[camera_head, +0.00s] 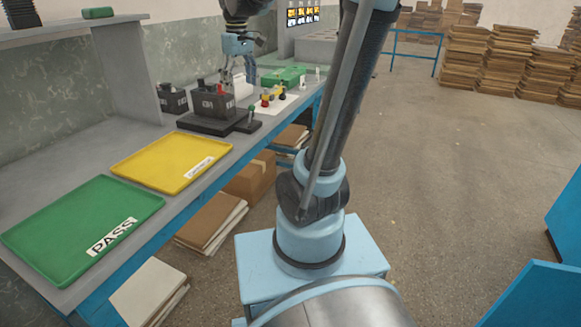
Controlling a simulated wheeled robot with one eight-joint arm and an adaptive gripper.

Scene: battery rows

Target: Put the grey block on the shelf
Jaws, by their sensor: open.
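A dark grey block (213,106) with pale markings on its front and a small red part on top sits on a black stand (203,126) on the bench. My gripper (236,80) hangs with its fingers pointing down, above and just behind the block in this view. The fingers look apart, with nothing visibly held; whether they touch the block I cannot tell. The grey shelf (52,37) is raised over the bench at the upper left.
A green item (97,12) and a dark object (21,13) are on the shelf. More dark blocks (172,99) stand at the bench's back. A yellow tray (171,163) and a green PASS tray (78,230) lie in front. Small coloured parts (275,94) are right of the stand.

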